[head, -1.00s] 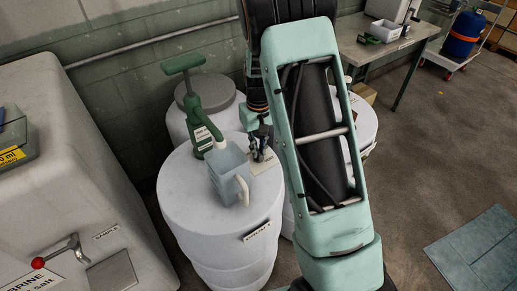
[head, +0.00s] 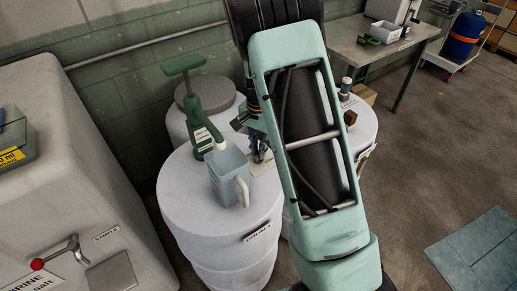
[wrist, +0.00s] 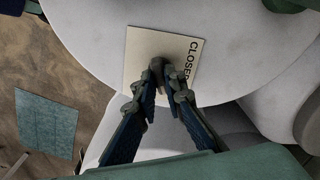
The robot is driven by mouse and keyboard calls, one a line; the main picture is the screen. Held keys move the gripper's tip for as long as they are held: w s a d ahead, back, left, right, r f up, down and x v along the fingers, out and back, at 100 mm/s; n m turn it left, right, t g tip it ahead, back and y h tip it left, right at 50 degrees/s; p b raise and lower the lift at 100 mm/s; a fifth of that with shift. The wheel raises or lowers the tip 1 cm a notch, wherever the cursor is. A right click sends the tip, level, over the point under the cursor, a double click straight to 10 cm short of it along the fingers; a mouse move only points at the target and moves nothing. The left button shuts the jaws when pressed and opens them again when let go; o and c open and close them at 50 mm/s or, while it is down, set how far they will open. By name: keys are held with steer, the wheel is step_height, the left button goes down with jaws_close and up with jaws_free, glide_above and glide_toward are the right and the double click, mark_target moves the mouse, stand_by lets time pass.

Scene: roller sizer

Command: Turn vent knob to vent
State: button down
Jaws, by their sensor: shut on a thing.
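The vent knob (wrist: 157,66) is a small dark knob on a pale square plate (wrist: 138,58) marked "CLOSED" in the wrist view. The plate (head: 263,167) lies on top of the white drum (head: 185,205). My gripper (wrist: 163,88) is shut on the knob, its two fingertips on either side of it. In the head view my gripper (head: 259,152) is over the plate and hides the knob. The fingers cover part of the plate, and no "vent" word can be read.
A translucent jug (head: 228,172) stands on the drum left of my gripper. A green hand pump (head: 203,125) rises behind it. A second drum (head: 362,130) with small objects is right of my arm. A large white tank (head: 75,150) fills the left.

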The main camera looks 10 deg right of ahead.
steer(key=m+p, duration=0.1)
steer(key=m, duration=0.3)
steer(key=shift+m, duration=0.4)
stand_by(0.4)
steer(key=c, duration=2)
jaws_free()
step_height(320, 180, up, 12)
steer(key=shift+r, duration=0.1)
